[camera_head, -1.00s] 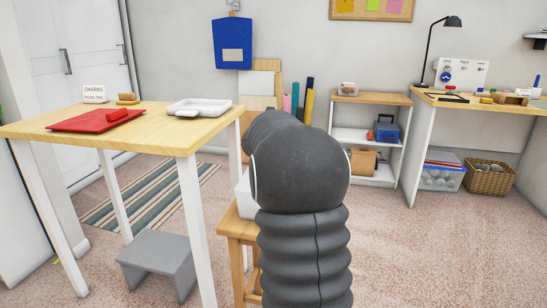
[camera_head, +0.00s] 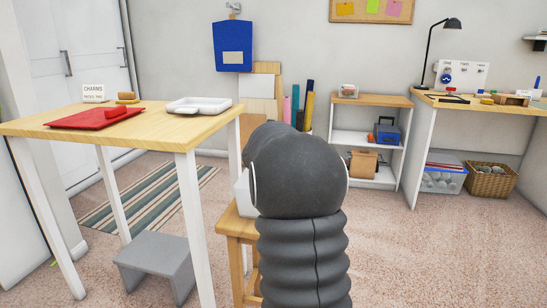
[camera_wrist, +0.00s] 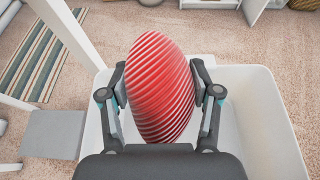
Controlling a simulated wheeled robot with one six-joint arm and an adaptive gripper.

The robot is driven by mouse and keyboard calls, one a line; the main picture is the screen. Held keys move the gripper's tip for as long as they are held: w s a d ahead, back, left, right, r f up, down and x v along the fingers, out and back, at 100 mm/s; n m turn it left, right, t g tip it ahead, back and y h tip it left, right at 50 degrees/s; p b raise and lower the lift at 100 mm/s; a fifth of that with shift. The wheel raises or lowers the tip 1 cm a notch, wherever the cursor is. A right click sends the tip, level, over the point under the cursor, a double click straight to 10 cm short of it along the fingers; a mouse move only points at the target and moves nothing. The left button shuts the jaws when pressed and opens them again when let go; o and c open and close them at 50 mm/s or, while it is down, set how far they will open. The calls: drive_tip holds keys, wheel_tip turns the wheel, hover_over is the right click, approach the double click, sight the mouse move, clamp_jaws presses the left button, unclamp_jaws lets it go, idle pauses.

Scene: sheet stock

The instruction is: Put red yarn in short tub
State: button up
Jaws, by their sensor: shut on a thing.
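The red yarn (camera_wrist: 160,92) is a ribbed, egg-shaped red ball with pale lines. My gripper (camera_wrist: 159,72) is shut on it, with one finger on each side. A white tub (camera_wrist: 270,125) lies below and around the yarn in the wrist view, its walls showing to the left and right. I cannot tell whether the yarn is inside the tub or just above its rim. In the head view my arm hides the gripper and yarn; only a white side of the tub (camera_head: 243,200) shows, on a wooden stool (camera_head: 238,226).
A wooden table (camera_head: 150,137) at left holds a red tray (camera_head: 85,120) and a white tray (camera_head: 180,106). A grey step (camera_head: 157,262) stands on the floor beside its legs. A low shelf (camera_head: 372,103) and a desk (camera_head: 500,106) stand at the back right. Carpet at right is clear.

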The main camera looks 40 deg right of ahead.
drive_tip(key=shift+f, duration=0.2)
drive_tip(key=o, duration=1.1)
drive_tip(key=shift+o, duration=0.2)
drive_tip(key=shift+r, duration=0.1)
drive_tip(key=shift+r, duration=0.25)
drive_tip(key=p+v, duration=0.1)
drive_tip(key=v, duration=1.1)
drive_tip(key=shift+r, duration=0.4)
drive_tip(key=shift+a, duration=0.1)
